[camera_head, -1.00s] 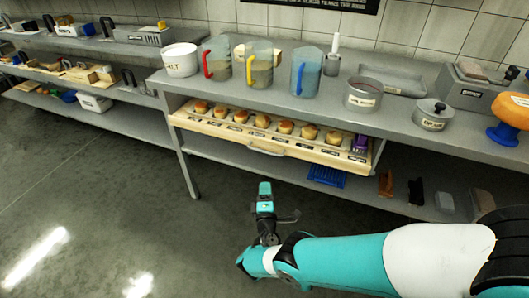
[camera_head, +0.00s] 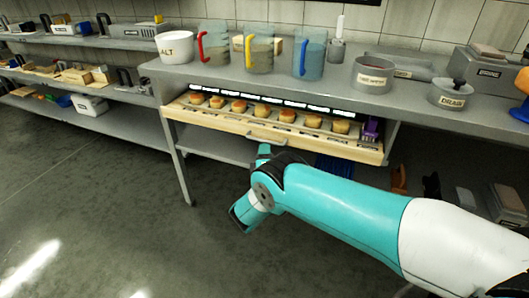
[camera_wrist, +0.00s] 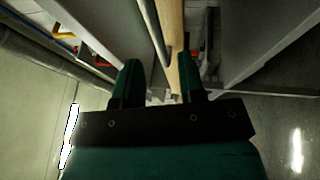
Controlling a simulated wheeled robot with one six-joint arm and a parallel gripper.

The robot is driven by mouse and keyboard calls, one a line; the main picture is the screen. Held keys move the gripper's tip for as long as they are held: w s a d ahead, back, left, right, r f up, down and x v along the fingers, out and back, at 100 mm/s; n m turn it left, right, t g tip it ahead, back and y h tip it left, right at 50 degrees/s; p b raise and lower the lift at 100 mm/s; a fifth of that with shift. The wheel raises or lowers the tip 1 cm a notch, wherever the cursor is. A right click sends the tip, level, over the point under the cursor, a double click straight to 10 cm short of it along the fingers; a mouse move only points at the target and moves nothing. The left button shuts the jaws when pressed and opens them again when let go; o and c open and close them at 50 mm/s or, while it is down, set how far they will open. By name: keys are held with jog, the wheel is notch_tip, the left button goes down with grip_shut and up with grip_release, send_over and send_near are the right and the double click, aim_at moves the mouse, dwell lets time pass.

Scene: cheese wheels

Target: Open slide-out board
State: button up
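The slide-out board (camera_head: 345,150) is a pale wooden board under the steel counter, with several small round cheeses (camera_head: 287,116) in a row on it. A metal handle (camera_head: 268,142) sits on its front edge. My gripper (camera_head: 264,151) is at this front edge, just below the handle, partly hidden by my wrist. In the wrist view, my gripper (camera_wrist: 160,70) has its two fingers apart. The grey handle bar (camera_wrist: 154,28) and the board's wooden edge (camera_wrist: 172,35) run into the space between and beyond the fingers. Contact with the handle cannot be told.
On the counter (camera_head: 215,76) stand a white salt tub (camera_head: 175,47), measuring jugs (camera_head: 262,52) and a steel pot (camera_head: 373,75). A purple item (camera_head: 371,130) is at the board's right end. A counter leg (camera_head: 183,172) stands to the left. The floor (camera_head: 110,190) in front is clear.

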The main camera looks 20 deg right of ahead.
aim_at(265, 141)
jog(key=b+x, duration=0.2)
jog(key=x, duration=0.4)
jog(key=shift+b, duration=0.35)
jog(key=shift+c, duration=0.4)
grip_shut()
